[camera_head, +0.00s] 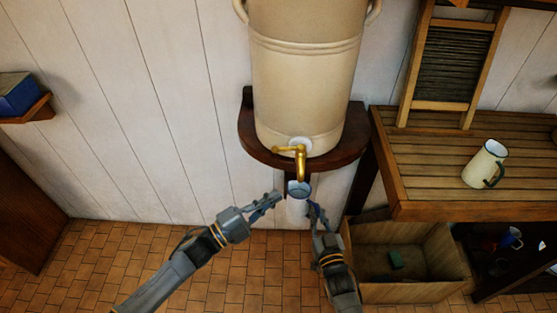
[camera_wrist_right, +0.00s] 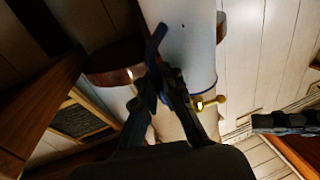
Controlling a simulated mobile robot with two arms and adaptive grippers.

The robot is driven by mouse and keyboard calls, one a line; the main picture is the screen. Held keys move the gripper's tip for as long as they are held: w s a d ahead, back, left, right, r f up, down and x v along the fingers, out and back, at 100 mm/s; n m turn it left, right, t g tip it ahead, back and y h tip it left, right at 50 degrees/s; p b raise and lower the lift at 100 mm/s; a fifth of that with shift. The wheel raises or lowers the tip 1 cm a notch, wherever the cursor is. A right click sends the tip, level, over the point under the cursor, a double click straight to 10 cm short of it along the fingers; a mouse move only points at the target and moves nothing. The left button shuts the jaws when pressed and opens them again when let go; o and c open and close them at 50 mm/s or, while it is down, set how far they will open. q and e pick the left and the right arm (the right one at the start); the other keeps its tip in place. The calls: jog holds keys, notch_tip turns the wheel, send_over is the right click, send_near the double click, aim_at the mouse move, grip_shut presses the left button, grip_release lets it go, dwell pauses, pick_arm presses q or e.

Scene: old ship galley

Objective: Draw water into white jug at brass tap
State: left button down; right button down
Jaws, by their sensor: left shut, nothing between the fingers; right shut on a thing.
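The brass tap (camera_head: 300,162) sticks out of the base of a large cream urn, its lever pointing left. The white jug (camera_head: 298,190) is directly below the spout; its blue rim and blue handle show in the right wrist view (camera_wrist_right: 190,45). My right gripper (camera_head: 313,207) is shut on the jug's handle, with the mouth toward the tap. The tap also shows in the right wrist view (camera_wrist_right: 208,103). My left gripper (camera_head: 276,198) is shut and empty, left of the jug and below the lever. I cannot see any water or the jug's inside clearly.
The urn (camera_head: 305,80) stands on a dark wooden wall bracket (camera_head: 248,140). A slatted table (camera_head: 430,185) at right holds a cream jug with a dark green handle (camera_head: 480,165). Below it is an open wooden crate (camera_head: 410,292). The tiled floor at left is clear.

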pick_arm(q)
jog(key=s+a+r+m+t+y, duration=0.2)
jog(key=a+t+y, duration=0.1)
jog(key=a, duration=0.1)
pick_arm(e)
jog(key=shift+r, duration=0.15)
pick_arm(q)
send_near(289, 149)
jog(key=d, duration=0.4)
jog(key=shift+m, duration=0.3)
jog(key=shift+w+a+r, duration=0.1)
jog(key=shift+w+r, duration=0.05)
jog(key=shift+w, duration=0.9)
jog(key=shift+w+r, duration=0.1)
jog(key=shift+w, duration=1)
